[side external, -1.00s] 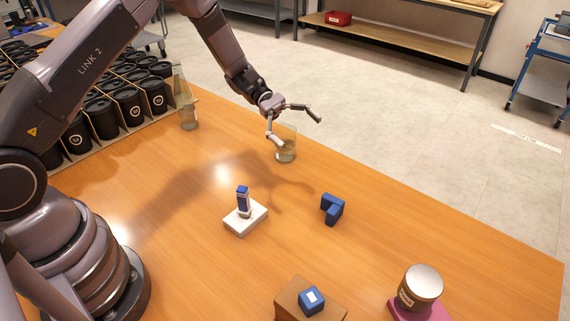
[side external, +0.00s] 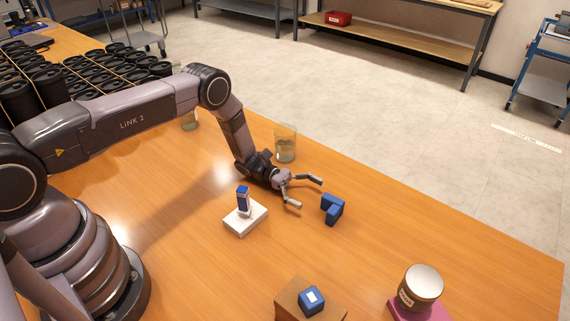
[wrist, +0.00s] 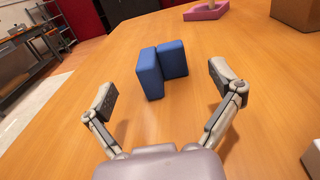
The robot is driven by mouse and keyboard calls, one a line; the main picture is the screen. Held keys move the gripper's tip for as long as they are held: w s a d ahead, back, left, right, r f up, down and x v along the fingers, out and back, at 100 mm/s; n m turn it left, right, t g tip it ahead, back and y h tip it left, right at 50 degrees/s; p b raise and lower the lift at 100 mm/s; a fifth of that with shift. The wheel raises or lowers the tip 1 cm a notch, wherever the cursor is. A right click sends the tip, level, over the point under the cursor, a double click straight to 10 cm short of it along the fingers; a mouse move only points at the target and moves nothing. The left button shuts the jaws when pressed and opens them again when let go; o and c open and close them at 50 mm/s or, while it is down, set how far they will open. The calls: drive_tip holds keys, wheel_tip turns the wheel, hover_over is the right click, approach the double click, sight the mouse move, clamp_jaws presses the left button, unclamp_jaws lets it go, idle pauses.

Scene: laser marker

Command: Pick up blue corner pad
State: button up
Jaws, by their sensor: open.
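The blue corner pad (side external: 332,208) is an L-shaped block resting on the wooden table, right of the middle in the side view. In the wrist view the blue corner pad (wrist: 162,68) lies ahead of and between the two spread fingers. My gripper (side external: 308,193) is low over the table, just left of the pad, with its fingers pointing toward it. It is open and empty in the wrist view (wrist: 162,87). The fingertips appear short of the pad, and I see no contact.
A glass beaker (side external: 286,143) stands behind. A brown box (side external: 290,304) carries a blue cube (side external: 312,299). A labelled jar (side external: 420,287) sits on a pink base at front right.

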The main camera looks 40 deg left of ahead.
sight(332, 204)
drive_tip(key=d, duration=0.6)
drive_tip(key=shift+w+d, duration=0.2)
drive_tip(key=c, duration=0.9)
